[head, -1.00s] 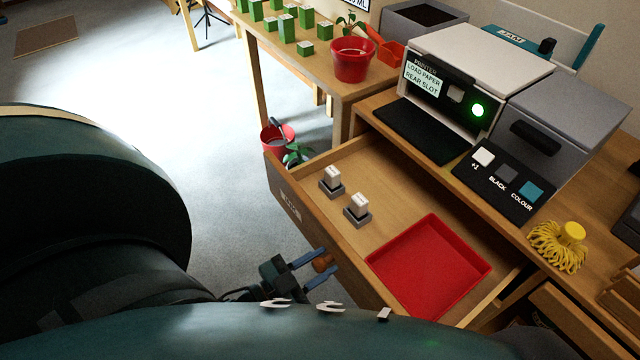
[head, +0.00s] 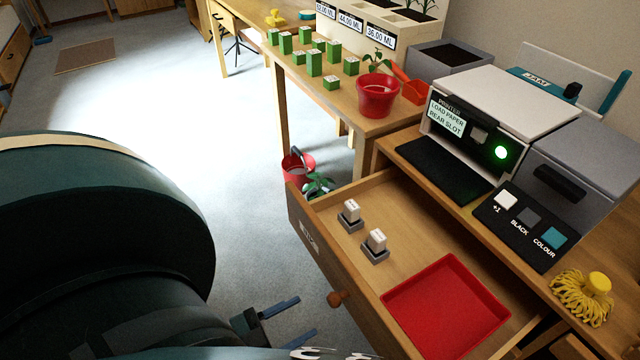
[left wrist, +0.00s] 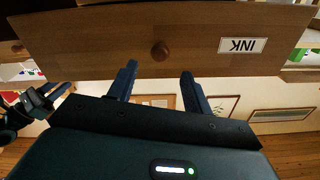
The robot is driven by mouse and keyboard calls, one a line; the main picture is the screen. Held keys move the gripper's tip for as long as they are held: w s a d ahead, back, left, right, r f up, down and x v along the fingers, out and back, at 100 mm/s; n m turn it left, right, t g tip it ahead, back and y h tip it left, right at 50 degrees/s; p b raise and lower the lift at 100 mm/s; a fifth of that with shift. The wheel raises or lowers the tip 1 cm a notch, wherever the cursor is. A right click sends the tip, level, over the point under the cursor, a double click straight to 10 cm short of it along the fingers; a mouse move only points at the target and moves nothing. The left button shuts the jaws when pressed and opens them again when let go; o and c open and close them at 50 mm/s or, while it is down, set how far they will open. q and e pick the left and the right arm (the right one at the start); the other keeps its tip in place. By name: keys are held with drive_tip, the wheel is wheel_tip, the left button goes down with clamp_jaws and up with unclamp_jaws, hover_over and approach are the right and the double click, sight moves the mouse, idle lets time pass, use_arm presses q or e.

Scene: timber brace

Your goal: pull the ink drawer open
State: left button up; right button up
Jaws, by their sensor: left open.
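The ink drawer (head: 318,258) stands pulled out from under the printer's counter, its inside in plain view. Its round brown knob (head: 337,298) is bare on the front; in the left wrist view the knob (left wrist: 160,51) sits beside the upside-down INK label (left wrist: 243,45). My left gripper (head: 306,315) is open and empty, in front of the drawer and apart from the knob. In the left wrist view its fingers (left wrist: 158,72) point at the front, either side of the knob's line. My right gripper (left wrist: 48,97) seems to show small at the left there; its jaws are unclear.
The drawer holds a red tray (head: 447,308) and two small white blocks on grey bases (head: 350,214). The printer (head: 500,105) stands on the counter above. The floor left of the drawer is clear.

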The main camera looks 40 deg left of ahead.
use_arm(q)
drive_tip(key=v, duration=0.4)
drive_tip(key=shift+s+a, duration=0.15)
drive_tip(key=shift+s, duration=0.2)
idle(0.3)
